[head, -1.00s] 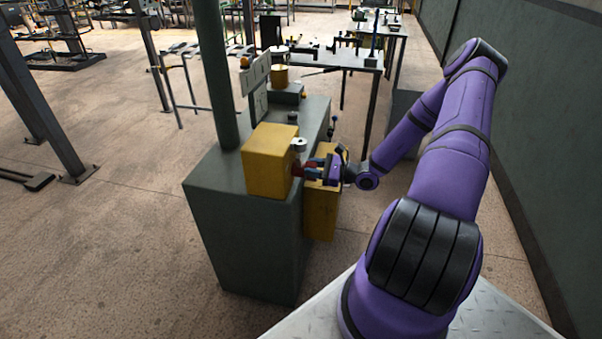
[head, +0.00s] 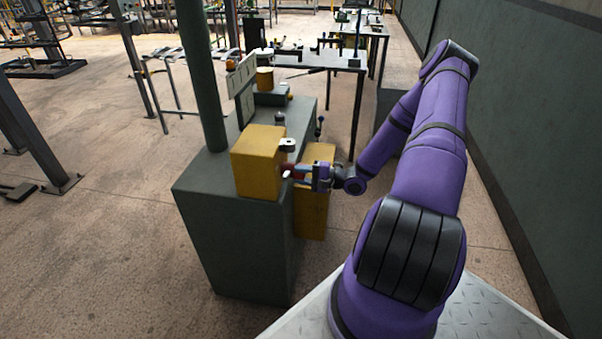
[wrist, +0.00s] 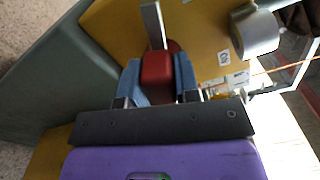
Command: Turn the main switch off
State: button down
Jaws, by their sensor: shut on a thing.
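The main switch sits on the side of a yellow box (head: 257,160); the box also shows in the wrist view (wrist: 120,25). Its red handle (wrist: 160,67) is between the blue fingers of my gripper (wrist: 159,78), which is shut on it. A pale metal lever (wrist: 153,25) stands out beyond the red part, over the yellow face. In the head view my gripper (head: 300,172) reaches the box from the right, and the red part is small and mostly covered by the fingers.
The box stands on a dark green cabinet (head: 235,240). A grey cylinder (wrist: 257,32) juts from the box near my gripper. A second yellow box (head: 312,215) hangs on the cabinet's side below it. A green post (head: 202,80) rises behind. A dark wall (head: 530,130) is at right.

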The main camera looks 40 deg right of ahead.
jog(key=shift+f+n, duration=0.2)
jog(key=shift+n, duration=0.6)
jog(key=shift+f+n, duration=0.2)
jog(key=shift+n, duration=0.6)
jog(key=shift+s, duration=0.1)
jog(key=c, duration=0.8)
grip_release()
jog(key=shift+c, duration=0.2)
jog(key=v, duration=1)
jog(key=shift+s+d, duration=0.25)
jog(key=shift+s, duration=0.05)
